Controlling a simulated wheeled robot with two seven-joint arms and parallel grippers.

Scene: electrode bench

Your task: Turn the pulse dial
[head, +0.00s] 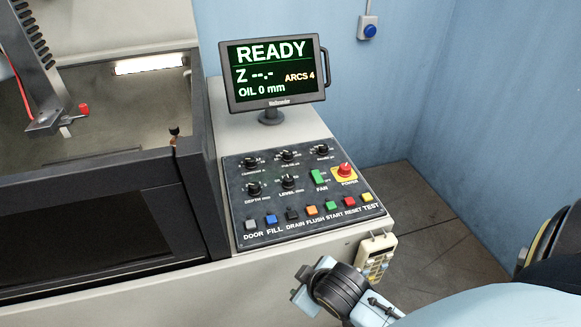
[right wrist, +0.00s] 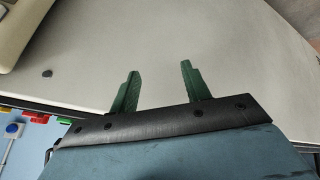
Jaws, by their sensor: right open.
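The control panel (head: 300,195) slopes on the pale machine cabinet in the head view. The pulse dial (head: 288,155) appears to be the middle black knob of the top row; its small label is hard to read. One dial (head: 250,162) is to its left and another (head: 321,149) to its right. My right gripper (right wrist: 158,85) shows in the right wrist view with two green fingers apart and nothing between them, over a pale flat surface. In the head view my right arm is in front of the panel, below its lower edge, and its fingers cannot be made out. My left gripper is out of view.
A monitor (head: 277,73) reading READY stands behind the panel. Colored buttons (head: 311,210) line the panel's front; a red power knob (head: 345,169) is at its right. A handheld keypad (head: 376,258) hangs on the cabinet front. A dark-framed tank (head: 95,200) is on the left.

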